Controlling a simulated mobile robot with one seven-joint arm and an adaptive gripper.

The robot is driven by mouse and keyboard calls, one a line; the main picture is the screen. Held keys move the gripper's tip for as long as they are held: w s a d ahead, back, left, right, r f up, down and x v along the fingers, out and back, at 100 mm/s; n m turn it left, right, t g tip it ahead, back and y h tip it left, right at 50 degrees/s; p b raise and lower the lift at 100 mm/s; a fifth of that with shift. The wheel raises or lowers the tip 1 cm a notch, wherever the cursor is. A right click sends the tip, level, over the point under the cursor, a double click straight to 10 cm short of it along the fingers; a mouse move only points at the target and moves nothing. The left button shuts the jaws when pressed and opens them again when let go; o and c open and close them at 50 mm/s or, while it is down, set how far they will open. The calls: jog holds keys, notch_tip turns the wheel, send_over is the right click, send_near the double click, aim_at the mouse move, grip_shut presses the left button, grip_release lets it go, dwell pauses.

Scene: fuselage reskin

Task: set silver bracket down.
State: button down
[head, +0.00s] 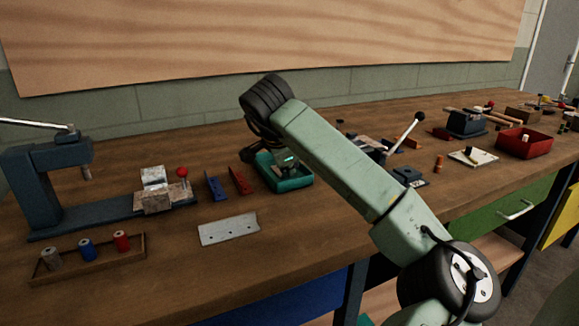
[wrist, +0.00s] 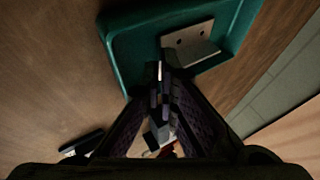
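The silver bracket (wrist: 193,42), an L-shaped piece with holes in one face, shows in the wrist view inside the teal tray (wrist: 118,45). My gripper (wrist: 167,74) reaches in over the tray wall with its fingers drawn together at the bracket's near edge, and appears shut on it. The fingertips hide that edge, and I cannot tell whether the bracket rests on the tray floor. In the head view the teal tray (head: 296,184) sits on the bench below my wrist, and the bracket is hard to make out there.
Left of the tray stand a red bracket (head: 240,181), a blue bracket (head: 215,187) and a blue-grey press (head: 38,185). A flat plate with holes (head: 228,229) lies in front. A red bin (head: 524,144) is far right. Bare bench lies in front of the tray.

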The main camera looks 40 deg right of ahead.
jog(key=c, duration=2.4)
grip_release()
jog(key=shift+f, duration=0.2)
jog(key=c, duration=2.1)
grip_release()
jog(key=shift+r, duration=0.1)
jog(key=shift+s+a+r, duration=0.1)
jog(key=shift+r, duration=0.25)
jog(key=b+v, duration=0.1)
jog(key=v, duration=1)
jog(key=shift+s+r, duration=0.1)
jog(key=shift+r, duration=0.05)
